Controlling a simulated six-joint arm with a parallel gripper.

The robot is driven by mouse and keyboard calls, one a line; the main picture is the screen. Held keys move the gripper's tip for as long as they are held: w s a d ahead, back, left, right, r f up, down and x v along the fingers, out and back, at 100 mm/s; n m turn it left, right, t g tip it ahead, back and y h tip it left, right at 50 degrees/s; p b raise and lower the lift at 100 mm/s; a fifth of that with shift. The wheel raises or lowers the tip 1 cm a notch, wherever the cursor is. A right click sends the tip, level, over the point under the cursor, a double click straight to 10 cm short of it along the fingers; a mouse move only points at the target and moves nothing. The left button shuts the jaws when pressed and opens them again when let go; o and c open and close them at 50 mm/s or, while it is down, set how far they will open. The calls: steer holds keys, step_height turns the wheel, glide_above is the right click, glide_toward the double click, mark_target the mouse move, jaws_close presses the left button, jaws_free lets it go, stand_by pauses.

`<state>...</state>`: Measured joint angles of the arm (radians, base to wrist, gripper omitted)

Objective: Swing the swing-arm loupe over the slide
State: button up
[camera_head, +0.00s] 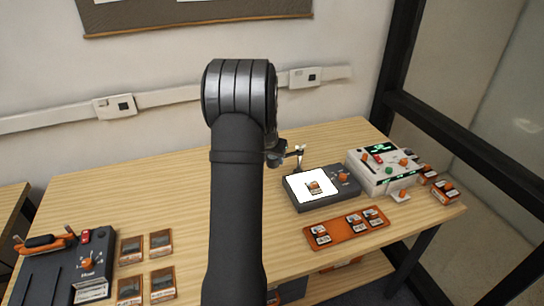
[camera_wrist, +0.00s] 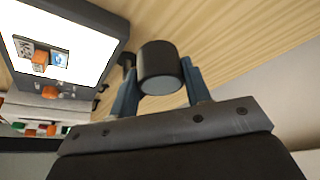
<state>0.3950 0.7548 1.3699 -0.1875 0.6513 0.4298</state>
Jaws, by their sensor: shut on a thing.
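The loupe (camera_wrist: 160,66) is a short black cylinder with a pale lens end. In the wrist view my gripper (camera_wrist: 158,78) is shut on it, one blue-grey finger on each side. The slide (camera_wrist: 42,58), with an orange grip, lies on the lit white panel of the light box (camera_wrist: 118,18). The loupe appears beside the panel, apart from the slide. In the head view the slide (camera_head: 314,187) is near the panel's middle, and my gripper (camera_head: 276,156) is behind the box's left back edge. The loupe is not clear there.
An orange tray (camera_head: 345,232) with several slides lies in front of the light box. A white device (camera_head: 383,172) with knobs stands right of it. A dark device (camera_head: 75,265) and several framed slides (camera_head: 160,243) are at the left. The table's left middle is clear.

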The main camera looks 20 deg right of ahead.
steer(key=s+n, duration=0.1)
steer(key=s+d+n+y, duration=0.1)
steer(key=n, duration=0.1)
steer(key=s+n+t, duration=0.1)
steer(key=s, duration=0.1)
steer(key=shift+d+r, duration=0.15)
steer(key=shift+d, duration=0.1)
steer(key=s+d+n+y, duration=0.1)
steer(key=n, duration=0.1)
steer(key=s+d+n, duration=0.1)
steer(key=n, duration=0.1)
steer(key=shift+s+d+y, duration=0.2)
steer(key=shift+s+y, duration=0.2)
steer(key=s+d+n+y, duration=0.1)
steer(key=n, duration=0.1)
steer(key=s+d+n, duration=0.1)
steer(key=d+n, duration=0.1)
steer(key=shift+s+d+n+y, duration=0.1)
steer(key=shift+d+n+y, duration=0.15)
steer(key=shift+n+y, duration=0.15)
steer(key=shift+s+d+n+g+y, duration=0.15)
steer(key=shift+d+n+y, duration=0.05)
steer(key=shift+d+n, duration=0.35)
steer(key=shift+s+d+n+g+y, duration=0.1)
steer(key=shift+d+n+g+y, duration=0.1)
steer(key=shift+d+n, duration=0.3)
steer(key=shift+d+n+y, duration=0.3)
steer(key=shift+d+n, duration=0.4)
steer(key=shift+n, duration=0.35)
